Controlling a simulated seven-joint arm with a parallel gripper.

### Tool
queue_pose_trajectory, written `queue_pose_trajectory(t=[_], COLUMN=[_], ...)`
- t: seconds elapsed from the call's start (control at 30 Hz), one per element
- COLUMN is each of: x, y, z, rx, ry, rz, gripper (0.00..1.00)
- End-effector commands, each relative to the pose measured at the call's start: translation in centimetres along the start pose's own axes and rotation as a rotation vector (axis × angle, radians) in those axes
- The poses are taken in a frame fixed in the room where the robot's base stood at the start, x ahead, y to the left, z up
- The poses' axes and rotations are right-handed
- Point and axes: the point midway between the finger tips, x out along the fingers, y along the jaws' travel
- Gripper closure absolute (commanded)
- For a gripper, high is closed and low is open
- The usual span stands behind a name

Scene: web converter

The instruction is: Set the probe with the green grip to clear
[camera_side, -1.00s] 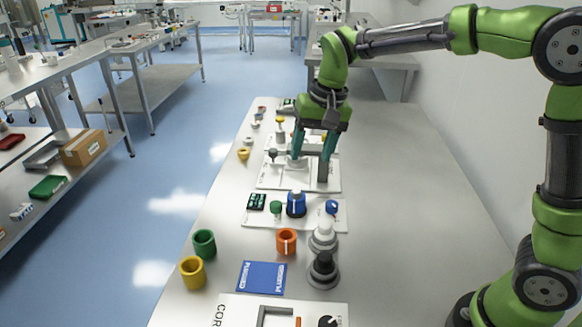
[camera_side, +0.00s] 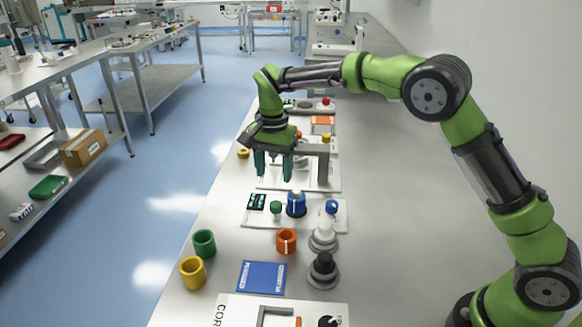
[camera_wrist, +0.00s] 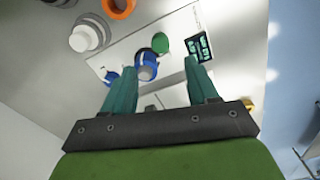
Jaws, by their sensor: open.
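My gripper (camera_side: 274,178) is open and empty, fingers pointing down, over the bracket panel (camera_side: 332,184) behind the blue-knob panel. In the wrist view its two fingers (camera_wrist: 159,68) stand apart with nothing between them. A green round-topped part (camera_side: 276,207) stands on the nearer white panel (camera_side: 313,222), left of a blue knob with a white stripe (camera_side: 296,205). It shows in the wrist view as a green disc (camera_wrist: 162,44), beyond the fingers. I cannot tell whether it is the probe's green grip. No setting marked clear is readable.
A grey bracket (camera_side: 323,170) stands right of my gripper. A small display (camera_side: 257,202) and a blue dial (camera_side: 332,207) share the nearer panel. Orange (camera_side: 286,241), green (camera_side: 204,243) and yellow (camera_side: 193,272) cups stand in front.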

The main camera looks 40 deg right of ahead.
Motion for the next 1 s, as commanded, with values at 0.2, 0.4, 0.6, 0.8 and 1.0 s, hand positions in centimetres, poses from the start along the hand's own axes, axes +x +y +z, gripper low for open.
queue_pose_trajectory(t=[0.2,0.4,0.6,0.8,1.0], x=[4.9,8.1,9.5,9.6,9.6], y=[0.1,0.0,0.0,0.0,0.0], z=[0.0,0.0,0.0,0.0,0.0], rx=[0.0,0.0,-0.001,-0.001,-0.001], ry=[-0.002,-0.002,-0.001,-0.001,-0.001], rz=[0.003,0.002,0.0,-0.001,-0.001], gripper=[0.42,0.42,0.42,0.42,0.58])
